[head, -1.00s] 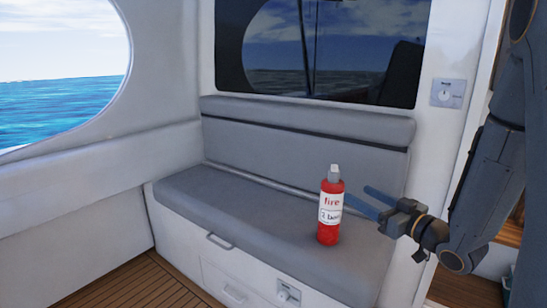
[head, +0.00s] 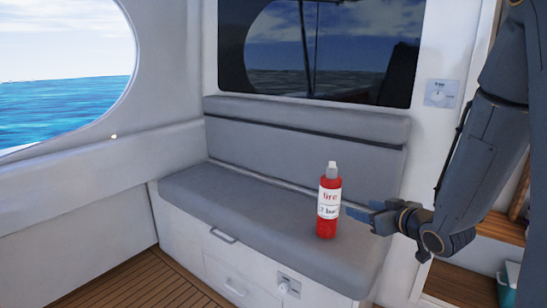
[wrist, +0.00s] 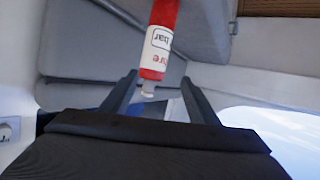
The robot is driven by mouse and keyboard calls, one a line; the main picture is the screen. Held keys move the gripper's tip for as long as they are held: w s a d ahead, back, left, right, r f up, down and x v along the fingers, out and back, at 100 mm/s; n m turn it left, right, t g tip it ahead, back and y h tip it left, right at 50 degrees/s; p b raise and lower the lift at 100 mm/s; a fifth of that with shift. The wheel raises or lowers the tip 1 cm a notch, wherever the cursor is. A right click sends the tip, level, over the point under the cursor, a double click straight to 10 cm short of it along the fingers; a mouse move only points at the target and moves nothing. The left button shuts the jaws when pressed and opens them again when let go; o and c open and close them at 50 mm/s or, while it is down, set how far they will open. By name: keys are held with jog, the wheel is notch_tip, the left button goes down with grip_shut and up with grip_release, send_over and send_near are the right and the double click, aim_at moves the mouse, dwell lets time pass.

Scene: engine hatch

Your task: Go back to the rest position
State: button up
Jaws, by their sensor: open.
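My gripper (head: 362,212) is open and empty at the right of the bench in the head view. Its fingers point left towards a red fire extinguisher bottle (head: 328,206) with a white label and grey cap. The bottle stands upright on the grey seat, near its front edge, and is clear of my palm. In the wrist view, the bottle (wrist: 158,45) appears upside down beyond my gripper (wrist: 158,98), with its cap end towards the gap between the two spread fingers. Whether a fingertip touches the bottle I cannot tell.
The bench seat (head: 240,205) has free room left of the bottle. Its white front has drawers and a handle (head: 223,236). A dark window (head: 320,50) is above the backrest. Wooden steps (head: 460,285) and a teal-white bin (head: 508,285) are at the right. The wooden floor (head: 150,285) is clear.

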jog(key=s+a+f+m+g+h+p, duration=0.1)
jog(key=s+g, duration=0.5)
jog(key=s, duration=0.8)
jog(key=s+a+f+m+g+h, duration=0.2)
jog(key=s+a+g, duration=0.3)
jog(key=s, duration=0.8)
jog(key=shift+s+a+m+g+h+p, duration=0.35)
jog(key=shift+m+g+h, duration=0.4)
jog(key=shift+g, duration=0.45)
